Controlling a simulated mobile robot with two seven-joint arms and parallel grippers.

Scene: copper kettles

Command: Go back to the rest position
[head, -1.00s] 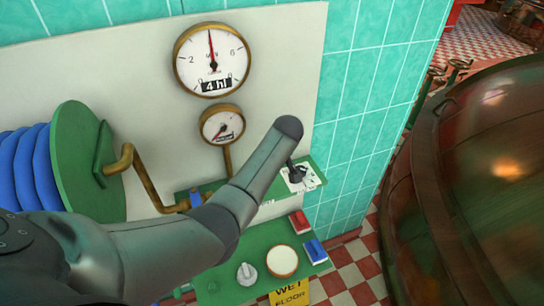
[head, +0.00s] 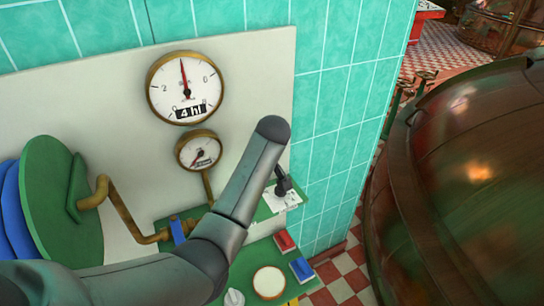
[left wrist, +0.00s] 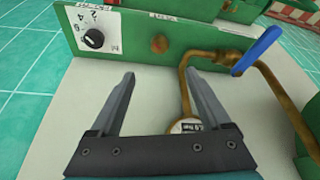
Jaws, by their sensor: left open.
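My left arm crosses the head view from the lower left, its rounded grey elbow-like end standing in front of the panel; its gripper is not clearly seen there. In the left wrist view my left gripper (left wrist: 162,78) is open, with nothing between its two grey fingers. The fingers point towards a green shelf (left wrist: 205,38) with a black knob (left wrist: 93,40) on a white numbered plate. The knob also shows in the head view (head: 284,186), just right of my arm. My right gripper is in neither view.
A white panel carries a large gauge (head: 185,87) and a smaller gauge (head: 199,151). A brass pipe (left wrist: 185,85) with a blue lever (left wrist: 258,50) runs near the right finger. A green hose reel (head: 58,205) stands left, a large copper kettle (head: 470,190) right.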

